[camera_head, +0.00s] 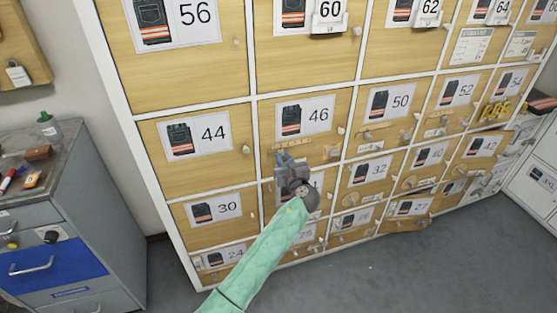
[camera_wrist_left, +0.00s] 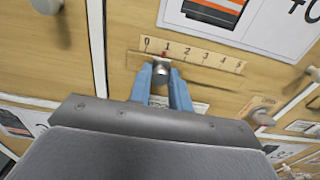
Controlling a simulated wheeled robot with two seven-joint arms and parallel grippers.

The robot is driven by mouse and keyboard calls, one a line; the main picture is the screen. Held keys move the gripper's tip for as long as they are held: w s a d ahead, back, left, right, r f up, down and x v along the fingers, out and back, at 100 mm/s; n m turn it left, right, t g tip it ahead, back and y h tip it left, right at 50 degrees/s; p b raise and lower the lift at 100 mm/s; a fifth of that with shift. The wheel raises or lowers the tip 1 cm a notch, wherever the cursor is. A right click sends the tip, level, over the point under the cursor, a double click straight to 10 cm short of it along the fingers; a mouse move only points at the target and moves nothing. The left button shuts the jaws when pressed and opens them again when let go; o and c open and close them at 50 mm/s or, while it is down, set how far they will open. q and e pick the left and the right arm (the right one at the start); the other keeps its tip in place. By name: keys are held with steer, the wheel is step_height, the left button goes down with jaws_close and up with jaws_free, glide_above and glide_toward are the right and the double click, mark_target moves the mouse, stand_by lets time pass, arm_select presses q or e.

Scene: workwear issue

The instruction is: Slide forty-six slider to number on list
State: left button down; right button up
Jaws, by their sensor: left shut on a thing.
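The forty-six door (camera_head: 317,121) is light wood with a white label showing work trousers. Below the label is a numbered scale (camera_wrist_left: 205,55), running 0 to 5, also visible in the head view (camera_head: 305,142). The slider (camera_wrist_left: 161,72) is a small grey knob with a red pointer close to the 1 mark. My left gripper (camera_wrist_left: 162,80) is shut on the slider, its blue fingers on either side of the knob; in the head view it (camera_head: 284,156) covers the scale's left part. My right gripper is not in view.
White list sheets (camera_head: 470,46) hang on a door at the upper right; their writing is too small to read. Door knobs (camera_head: 333,152) stick out nearby. Some lower right doors stand ajar. A grey drawer cabinet (camera_head: 75,230) stands at the left.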

mark_target(284, 158)
arm_select(q)
steer(key=shift+d, duration=0.2)
steer(key=c, duration=1.3)
jaws_free()
steer(key=shift+s, duration=0.15)
steer(key=b+v, duration=0.1)
steer(key=v, duration=0.2)
steer(key=shift+s+d+f, duration=0.15)
steer(key=shift+s, duration=0.05)
steer(key=v, duration=0.4)
steer(key=shift+b, duration=0.35)
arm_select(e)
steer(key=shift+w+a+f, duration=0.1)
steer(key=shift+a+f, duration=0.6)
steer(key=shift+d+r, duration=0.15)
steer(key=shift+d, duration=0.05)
